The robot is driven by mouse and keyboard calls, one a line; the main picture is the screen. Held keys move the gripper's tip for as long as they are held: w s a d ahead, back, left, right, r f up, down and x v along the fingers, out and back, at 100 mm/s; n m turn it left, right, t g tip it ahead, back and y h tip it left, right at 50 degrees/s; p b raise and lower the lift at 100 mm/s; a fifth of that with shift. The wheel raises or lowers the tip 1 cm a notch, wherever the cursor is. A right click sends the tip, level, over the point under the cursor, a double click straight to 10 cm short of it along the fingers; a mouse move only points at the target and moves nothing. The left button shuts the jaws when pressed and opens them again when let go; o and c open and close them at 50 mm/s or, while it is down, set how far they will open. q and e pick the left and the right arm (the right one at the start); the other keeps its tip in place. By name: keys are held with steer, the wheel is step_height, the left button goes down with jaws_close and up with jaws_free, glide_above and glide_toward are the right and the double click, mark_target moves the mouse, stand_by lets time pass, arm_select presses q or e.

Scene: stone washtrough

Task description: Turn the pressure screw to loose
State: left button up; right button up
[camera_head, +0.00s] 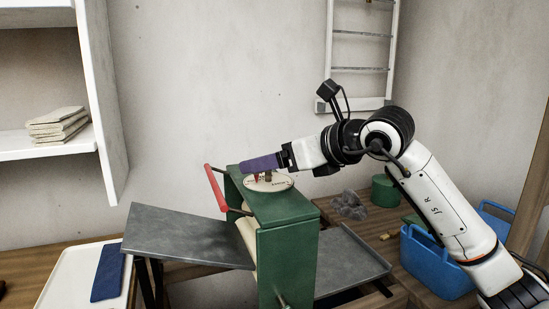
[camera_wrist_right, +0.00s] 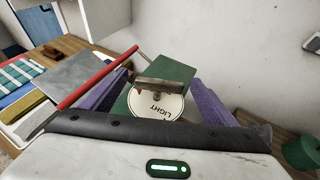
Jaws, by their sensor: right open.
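The green press (camera_head: 287,240) stands in the middle of the head view. On its top lies a round white dial (camera_head: 281,183), lettered "LIGHT" in the right wrist view (camera_wrist_right: 158,111). The pressure screw, with a brownish bar handle (camera_wrist_right: 160,86), rises from the dial's centre. A red pointer shows beside the bar's left end. My right gripper (camera_head: 246,167) is above the dial with its purple fingers spread. In the wrist view (camera_wrist_right: 160,82) one finger is on each side of the bar, with gaps visible. Contact cannot be made out. My left gripper is not in view.
A red crank handle (camera_head: 216,188) sticks up at the press's left. Grey metal tables (camera_head: 185,236) extend on both sides. A blue basket (camera_head: 435,262), green container (camera_head: 384,190) and grey crumpled cloth (camera_head: 349,205) stand right. A white tray (camera_head: 68,277) lies left.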

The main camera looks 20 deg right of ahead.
steer(key=shift+c, duration=0.2)
steer(key=c, duration=1)
steer(key=shift+a+f+m+h+b, duration=0.1)
steer(key=shift+a+m+h+b, duration=0.1)
steer(key=shift+m+h+b, duration=0.25)
steer(key=m+h, duration=0.1)
steer(key=m+t+h+b, duration=0.1)
steer(key=h, duration=0.1)
steer(key=shift+s+a+m, duration=0.1)
steer(key=shift+a+m, duration=0.1)
steer(key=shift+m, duration=0.15)
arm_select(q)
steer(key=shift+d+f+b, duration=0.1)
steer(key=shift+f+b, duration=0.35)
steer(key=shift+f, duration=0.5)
arm_select(e)
steer(key=shift+m+h, duration=0.6)
steer(key=shift+h, duration=0.15)
steer(key=o, duration=1)
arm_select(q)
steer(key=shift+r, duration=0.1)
arm_select(e)
steer(key=shift+o, duration=0.2)
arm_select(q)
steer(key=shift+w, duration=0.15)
arm_select(e)
steer(key=shift+s, duration=0.1)
